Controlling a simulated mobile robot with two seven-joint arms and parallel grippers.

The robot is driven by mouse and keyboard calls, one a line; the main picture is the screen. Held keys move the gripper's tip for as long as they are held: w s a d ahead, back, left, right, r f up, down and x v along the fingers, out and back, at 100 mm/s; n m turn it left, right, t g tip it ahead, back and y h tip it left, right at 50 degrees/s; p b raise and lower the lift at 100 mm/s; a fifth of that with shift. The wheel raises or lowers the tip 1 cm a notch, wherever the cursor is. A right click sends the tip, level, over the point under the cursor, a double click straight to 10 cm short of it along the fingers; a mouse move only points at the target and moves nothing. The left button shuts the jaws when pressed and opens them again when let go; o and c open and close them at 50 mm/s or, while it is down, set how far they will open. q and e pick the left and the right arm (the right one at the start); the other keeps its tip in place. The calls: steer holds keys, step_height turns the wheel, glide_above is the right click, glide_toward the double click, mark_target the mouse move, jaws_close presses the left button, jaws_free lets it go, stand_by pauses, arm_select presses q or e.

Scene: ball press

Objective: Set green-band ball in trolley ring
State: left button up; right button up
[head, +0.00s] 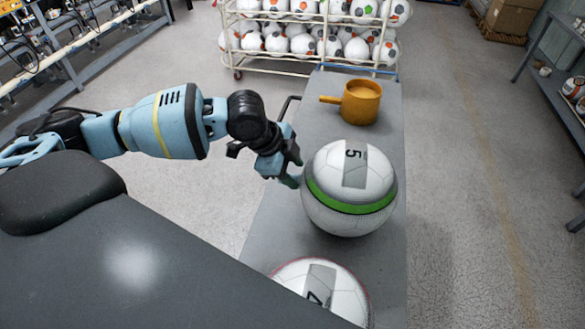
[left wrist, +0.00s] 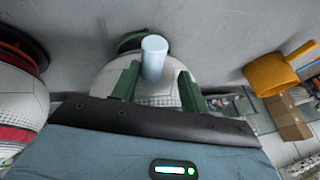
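The green-band ball (head: 350,185) is white with a green stripe and a "5" on a grey panel. It rests on a long grey top (head: 385,95). My left gripper (head: 292,172) is just left of this ball in the head view; I cannot tell if they touch. In the left wrist view its green fingers (left wrist: 157,88) are spread apart, with the ball (left wrist: 108,82) beyond and a pale blue cylinder (left wrist: 153,57) between them. A dark and orange rim (left wrist: 22,42) shows at the upper left; I cannot tell if it is the trolley ring. My right gripper is out of view.
A second ball (head: 325,285) with a reddish edge sits nearer on the grey top. An orange pot (head: 362,102) with a handle stands behind the green-band ball. A rack (head: 310,62) full of balls stands at the back.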

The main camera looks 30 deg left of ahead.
arm_select(q)
steer(key=shift+r, duration=0.1)
steer(key=shift+r, duration=0.25)
steer(key=p+v, duration=0.1)
steer(key=v, duration=1)
steer(key=shift+s+a+r, duration=0.2)
steer(key=shift+a+r, duration=0.05)
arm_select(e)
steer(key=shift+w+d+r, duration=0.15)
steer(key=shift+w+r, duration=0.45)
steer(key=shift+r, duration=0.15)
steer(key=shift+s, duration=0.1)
